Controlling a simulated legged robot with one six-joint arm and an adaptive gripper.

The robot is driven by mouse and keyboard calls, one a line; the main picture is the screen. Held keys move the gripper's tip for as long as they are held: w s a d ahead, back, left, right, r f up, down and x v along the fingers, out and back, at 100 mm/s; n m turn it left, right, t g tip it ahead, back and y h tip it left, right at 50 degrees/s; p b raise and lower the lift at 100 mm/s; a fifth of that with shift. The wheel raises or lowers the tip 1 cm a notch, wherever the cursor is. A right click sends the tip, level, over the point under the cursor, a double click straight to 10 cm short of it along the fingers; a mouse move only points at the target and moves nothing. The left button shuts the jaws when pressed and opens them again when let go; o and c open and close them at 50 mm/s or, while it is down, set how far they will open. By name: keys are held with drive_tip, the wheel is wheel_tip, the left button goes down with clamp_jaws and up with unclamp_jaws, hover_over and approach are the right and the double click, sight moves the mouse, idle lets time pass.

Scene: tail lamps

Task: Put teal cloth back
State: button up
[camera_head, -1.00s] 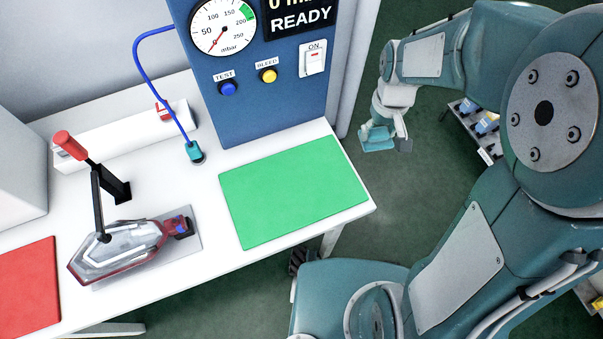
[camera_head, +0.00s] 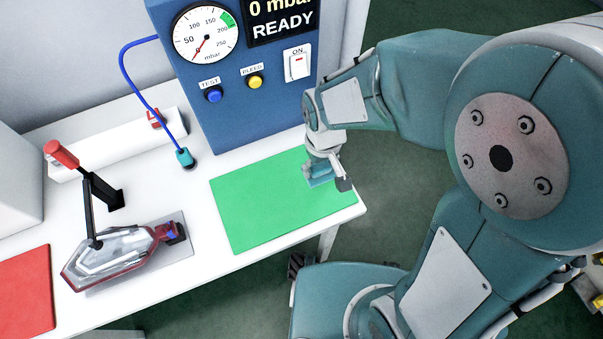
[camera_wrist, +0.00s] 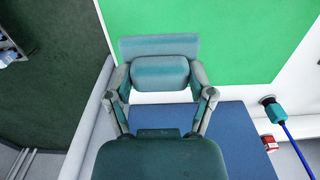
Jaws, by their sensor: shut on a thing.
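The teal cloth is a small folded pad (camera_head: 318,182) held in my gripper (camera_head: 326,179). In the wrist view the cloth (camera_wrist: 160,46) sits between and beyond the fingertips (camera_wrist: 161,78), and the gripper is shut on it. In the head view my gripper and the cloth appear over the right part of the green mat (camera_head: 262,205). The wrist view shows the green mat (camera_wrist: 235,35) beyond the cloth. The exact height above the mat cannot be told.
A blue test cabinet (camera_head: 235,110) with a gauge and buttons stands behind the mat. A teal connector (camera_head: 185,158) on a blue hose is left of the mat. A tail lamp (camera_head: 118,255) in a red-handled clamp (camera_head: 62,154) and a red mat (camera_head: 25,290) lie farther left.

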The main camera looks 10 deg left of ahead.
hover_over(300, 183)
wheel_tip(300, 183, down, 5)
drive_tip(key=shift+d+f, duration=0.15)
drive_tip(key=shift+f, duration=1.55)
drive_tip(key=o, duration=1)
drive_tip(key=shift+a+f, duration=0.1)
drive_tip(key=shift+a, duration=0.15)
drive_tip(key=shift+o, duration=0.2)
drive_tip(key=shift+d, duration=0.15)
wheel_tip(300, 183, up, 12)
drive_tip(key=shift+w+r, duration=0.1)
drive_tip(key=shift+r, duration=0.1)
